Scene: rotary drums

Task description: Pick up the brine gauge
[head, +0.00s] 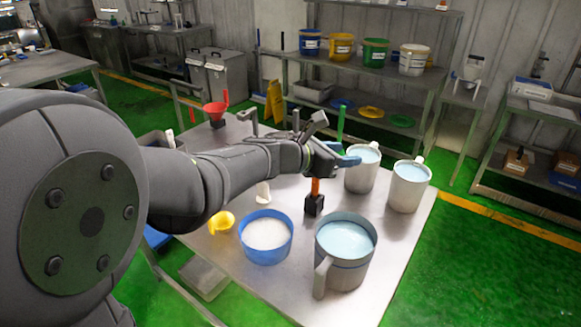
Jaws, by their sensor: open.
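My gripper (335,162) is open above the middle of the metal table, with a blue part showing at its tip. Just below it, an orange upright stem (315,187) stands in a small black block (314,205). This may be the brine gauge, but no label or scale is readable. The stem's top is hidden by my gripper or lies right against it; I cannot tell whether they touch. A green upright stick (341,122) shows behind my gripper, its lower part hidden.
A blue tub of white grains (265,240), a large grey jug (345,255) and two pale jugs of bluish liquid (362,175) (410,190) stand close around. The table's right front is clear.

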